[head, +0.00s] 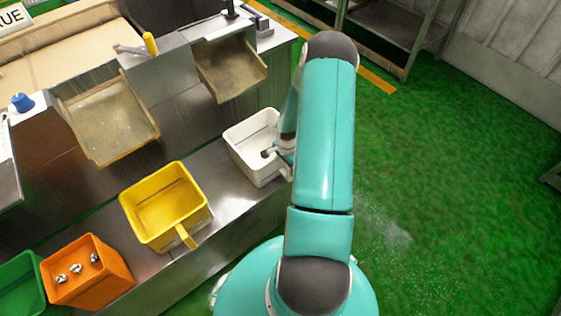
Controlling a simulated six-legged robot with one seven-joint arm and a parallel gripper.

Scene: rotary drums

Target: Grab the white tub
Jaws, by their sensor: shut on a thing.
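The white tub (250,147) stands on the metal ledge at the right end of the row of tubs, below a drum chute. It looks upright and empty, though part of its inside is hidden. My gripper (277,153) is at the tub's right side, shut on its rim or wall. My teal arm hides part of the gripper and the tub's right edge, so the exact contact is hard to see.
A yellow tub (166,207), an orange tub (88,272) with several small metal pieces and a green tub (21,285) stand to the left on the metal ledge (215,193). Two chutes (108,120) (231,68) overhang the ledge. Green floor (450,210) to the right is clear.

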